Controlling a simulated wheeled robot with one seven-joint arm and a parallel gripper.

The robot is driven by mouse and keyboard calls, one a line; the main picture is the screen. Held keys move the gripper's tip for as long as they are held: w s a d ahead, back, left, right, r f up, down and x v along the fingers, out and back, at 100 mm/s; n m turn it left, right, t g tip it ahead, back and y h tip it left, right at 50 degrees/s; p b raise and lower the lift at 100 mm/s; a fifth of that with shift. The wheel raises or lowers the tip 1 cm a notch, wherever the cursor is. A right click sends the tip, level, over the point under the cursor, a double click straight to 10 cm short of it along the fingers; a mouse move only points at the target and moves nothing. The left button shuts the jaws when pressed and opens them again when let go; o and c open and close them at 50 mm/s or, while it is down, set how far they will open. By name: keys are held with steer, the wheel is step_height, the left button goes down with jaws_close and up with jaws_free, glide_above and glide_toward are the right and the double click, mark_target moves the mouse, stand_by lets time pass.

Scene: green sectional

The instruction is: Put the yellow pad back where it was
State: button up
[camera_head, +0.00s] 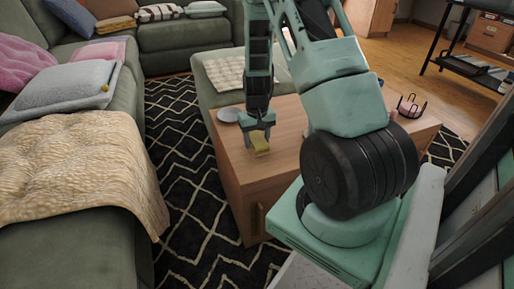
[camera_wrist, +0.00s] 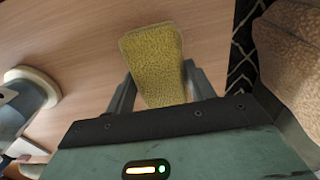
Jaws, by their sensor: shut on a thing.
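The yellow pad (camera_wrist: 152,62) is a small, textured, rounded block. In the wrist view it sits between the two fingers of my gripper (camera_wrist: 160,92), which is shut on it. In the head view my gripper (camera_head: 258,136) points down over the near left part of the wooden table (camera_head: 240,168), with the yellow pad (camera_head: 260,148) below its fingertips. I cannot tell whether the pad touches the tabletop.
A round grey-white dish (camera_head: 229,114) lies on the table just left of my gripper. A dark wire holder (camera_head: 411,107) stands at the table's right. A green sofa with a beige blanket (camera_head: 80,170) is at left, and patterned rug (camera_head: 190,180) lies between.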

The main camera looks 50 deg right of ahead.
steer(key=shift+f+b, duration=0.3)
steer(key=shift+f, duration=0.9)
steer(key=shift+f, duration=0.15)
steer(key=o, duration=1)
steer(key=shift+c, duration=0.2)
